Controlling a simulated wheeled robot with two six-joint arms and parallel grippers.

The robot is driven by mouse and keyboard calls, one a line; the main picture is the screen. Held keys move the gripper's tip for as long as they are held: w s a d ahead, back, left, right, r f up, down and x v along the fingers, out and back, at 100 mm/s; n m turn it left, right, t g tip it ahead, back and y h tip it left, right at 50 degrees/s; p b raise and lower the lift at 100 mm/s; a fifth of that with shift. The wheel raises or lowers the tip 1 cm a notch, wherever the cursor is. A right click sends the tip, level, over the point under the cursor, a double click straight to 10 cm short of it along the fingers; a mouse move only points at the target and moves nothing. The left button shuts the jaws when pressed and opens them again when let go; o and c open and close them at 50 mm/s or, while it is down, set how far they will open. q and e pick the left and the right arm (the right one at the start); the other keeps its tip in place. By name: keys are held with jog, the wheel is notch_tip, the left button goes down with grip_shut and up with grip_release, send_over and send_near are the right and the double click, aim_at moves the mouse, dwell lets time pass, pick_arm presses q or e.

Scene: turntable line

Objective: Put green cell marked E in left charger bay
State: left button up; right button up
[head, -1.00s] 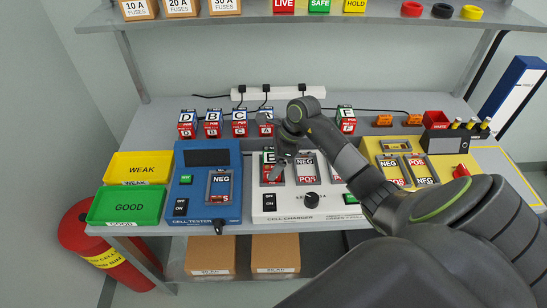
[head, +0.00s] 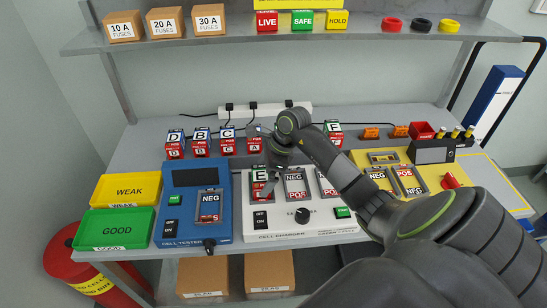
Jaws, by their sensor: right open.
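The cell marked E (head: 258,174), with a white letter face and some green on it, stands upright at the left bay of the white cell charger (head: 290,237). The middle charger bay (head: 295,183) shows NEG and POS labels, and the right bay is partly behind my arm. My left gripper is not in view.
The blue cell tester (head: 184,233) stands left of the charger, beside the yellow WEAK tray (head: 128,190) and green GOOD tray (head: 113,227). Cells D (head: 174,145), B, C and others stand behind. A yellow station (head: 385,158) is at the right, past my arm.

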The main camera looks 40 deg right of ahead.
jog(key=b+v, duration=0.2)
jog(key=v, duration=0.8)
jog(key=shift+s, duration=0.1)
dwell(0.6)
